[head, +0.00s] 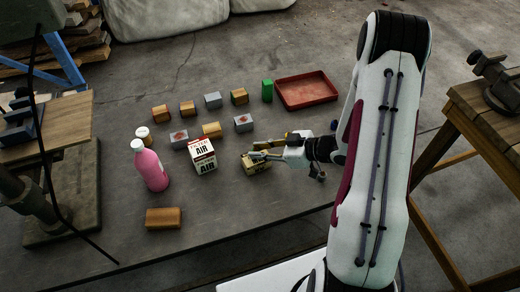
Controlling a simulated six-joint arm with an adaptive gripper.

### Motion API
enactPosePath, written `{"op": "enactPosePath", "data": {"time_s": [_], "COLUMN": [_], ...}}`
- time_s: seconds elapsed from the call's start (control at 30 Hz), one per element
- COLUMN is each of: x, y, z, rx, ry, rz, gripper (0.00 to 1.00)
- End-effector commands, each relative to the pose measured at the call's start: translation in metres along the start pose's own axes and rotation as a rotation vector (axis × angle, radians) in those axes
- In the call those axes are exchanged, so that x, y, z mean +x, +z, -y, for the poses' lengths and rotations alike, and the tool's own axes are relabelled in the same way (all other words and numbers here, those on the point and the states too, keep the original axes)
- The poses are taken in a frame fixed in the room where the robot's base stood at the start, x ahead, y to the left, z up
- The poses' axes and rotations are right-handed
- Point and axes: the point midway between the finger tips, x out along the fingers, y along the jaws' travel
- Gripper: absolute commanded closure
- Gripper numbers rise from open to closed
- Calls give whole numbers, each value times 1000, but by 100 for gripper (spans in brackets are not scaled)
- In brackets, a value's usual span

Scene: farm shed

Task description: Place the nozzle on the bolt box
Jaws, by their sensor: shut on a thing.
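My gripper (262,150) reaches in from the right, low over the table, with its fingers pointing left. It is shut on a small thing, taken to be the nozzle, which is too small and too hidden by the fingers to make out. A small tan-yellow box with a dark label, apparently the bolt box (255,165), stands on the table directly under the fingertips. The fingers cover part of its top. I cannot tell whether the held thing touches the box.
Left of the box stand a white-and-red air filter box (203,158) and a pink bottle (152,168). Several small boxes stand behind, with a green box (267,91) and a red tray (306,91). A brown block (164,218) lies in front; the table's front middle is clear.

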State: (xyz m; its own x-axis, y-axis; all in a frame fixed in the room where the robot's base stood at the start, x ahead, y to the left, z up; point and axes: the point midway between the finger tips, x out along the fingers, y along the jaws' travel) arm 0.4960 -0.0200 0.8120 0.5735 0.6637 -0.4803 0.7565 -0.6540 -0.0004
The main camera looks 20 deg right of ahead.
Motion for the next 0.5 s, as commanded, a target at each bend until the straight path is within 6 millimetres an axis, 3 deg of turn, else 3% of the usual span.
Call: {"op": "enactPosePath", "data": {"time_s": [0.4,0.43,0.47,0.5], "x": [2,2,2,2], "y": [3,3,3,3], "z": [0,0,0,0], "rx": [0,-1,-1,-1], "ry": [0,0,0,0], "rz": [0,0,0,0], "gripper": [95,74,66,65]}}
